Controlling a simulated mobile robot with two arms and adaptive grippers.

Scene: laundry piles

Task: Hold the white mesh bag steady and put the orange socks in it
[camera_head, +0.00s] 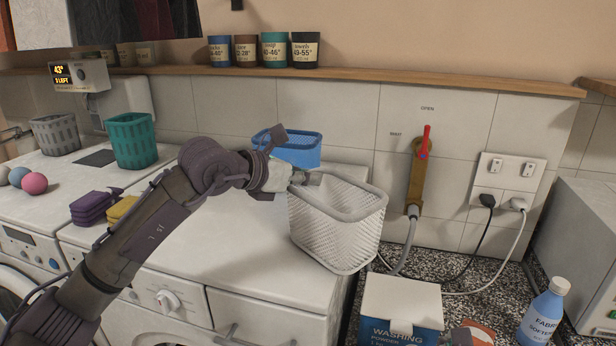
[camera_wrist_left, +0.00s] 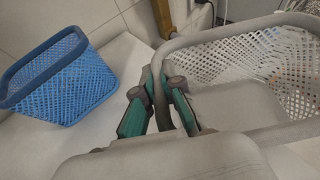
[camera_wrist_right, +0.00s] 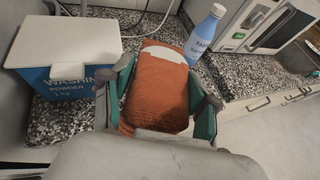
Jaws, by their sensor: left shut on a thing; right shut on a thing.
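The white mesh bag (camera_head: 335,225), a basket-like holder with a grey rim, stands at the right end of the white machine tops. It also shows in the left wrist view (camera_wrist_left: 235,58). My left gripper (camera_head: 300,181) is shut on its left rim; the teal fingers (camera_wrist_left: 160,103) pinch the rim from both sides. The bag looks empty from the head. The orange socks (camera_wrist_right: 158,85), a rolled bundle with a white band, are between the fingers of my right gripper (camera_wrist_right: 162,92), which is shut on them. In the head view only a bit of the socks (camera_head: 481,332) shows at the bottom edge.
A blue mesh basket (camera_head: 298,153) stands behind the left gripper. A washing powder box (camera_head: 402,300) and a fabric softener bottle (camera_head: 542,315) stand on the speckled counter at the right. Hoses and cables hang by the wall tap (camera_head: 420,165).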

